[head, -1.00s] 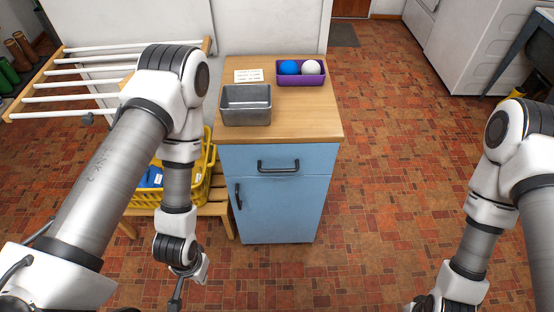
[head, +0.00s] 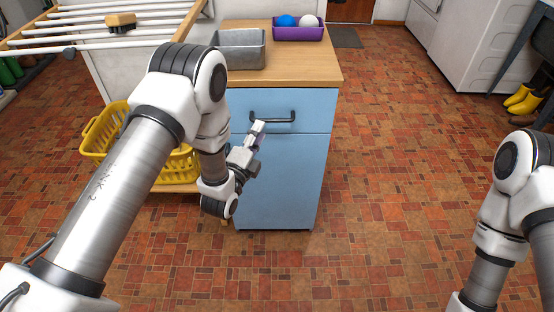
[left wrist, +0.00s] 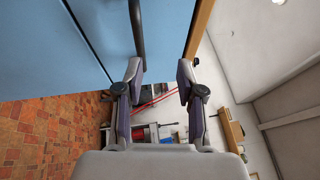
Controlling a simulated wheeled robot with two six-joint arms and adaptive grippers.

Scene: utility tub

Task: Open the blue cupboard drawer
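The blue cupboard (head: 285,180) stands ahead, with its shut drawer (head: 308,103) at the top below the wooden worktop. The drawer's dark bar handle (head: 285,119) runs level across the drawer front. My left gripper (head: 259,128) is at the left end of the handle, partly over it in the head view. In the left wrist view the gripper (left wrist: 160,72) is open with nothing between its fingers. The handle (left wrist: 137,28) lies there just beyond the left fingertip; contact cannot be told. My right gripper is out of view; only my right arm shows.
On the worktop (head: 300,68) stand a grey metal bin (head: 238,50) and a purple tray (head: 298,34) with a blue and a white ball. A yellow basket (head: 103,135) and a drying rack (head: 100,35) are on the left. The floor right of the cupboard is clear.

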